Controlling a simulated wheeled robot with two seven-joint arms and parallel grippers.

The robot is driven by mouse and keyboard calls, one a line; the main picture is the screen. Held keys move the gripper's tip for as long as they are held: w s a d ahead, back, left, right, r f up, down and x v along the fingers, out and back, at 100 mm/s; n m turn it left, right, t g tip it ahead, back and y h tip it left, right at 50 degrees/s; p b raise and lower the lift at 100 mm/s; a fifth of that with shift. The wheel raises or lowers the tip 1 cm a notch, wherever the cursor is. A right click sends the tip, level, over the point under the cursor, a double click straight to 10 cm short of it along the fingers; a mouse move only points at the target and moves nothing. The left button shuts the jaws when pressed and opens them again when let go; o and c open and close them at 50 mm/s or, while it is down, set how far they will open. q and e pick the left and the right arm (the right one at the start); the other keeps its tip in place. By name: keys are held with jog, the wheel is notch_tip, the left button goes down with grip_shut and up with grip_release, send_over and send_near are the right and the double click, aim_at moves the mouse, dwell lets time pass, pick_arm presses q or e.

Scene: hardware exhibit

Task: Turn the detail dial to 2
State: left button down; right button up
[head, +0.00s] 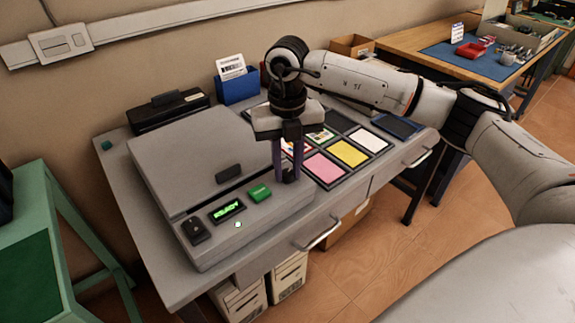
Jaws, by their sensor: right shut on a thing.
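A grey scanner-like machine (255,222) with a large lid (190,150) stands on the left part of the grey desk. Its front strip holds a black switch (195,230), a lit green display (227,210) that reads READY, and a green button (260,193). My right gripper (288,178) points straight down at the right end of this strip, just right of the green button. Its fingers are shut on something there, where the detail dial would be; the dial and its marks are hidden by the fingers. My left gripper is not in view.
Coloured cards in a dark tray (352,186) lie right of the machine, close to my right gripper. A black device (170,110) and a blue card holder (237,88) stand at the back. A green table (55,210) is at the left.

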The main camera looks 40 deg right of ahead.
aim_at(287, 172)
jog(key=shift+w+r, duration=0.1)
jog(key=o, duration=1.1)
jog(key=shift+c, duration=0.2)
notch_tip(287, 172, up, 10)
jog(key=shift+r, duration=0.15)
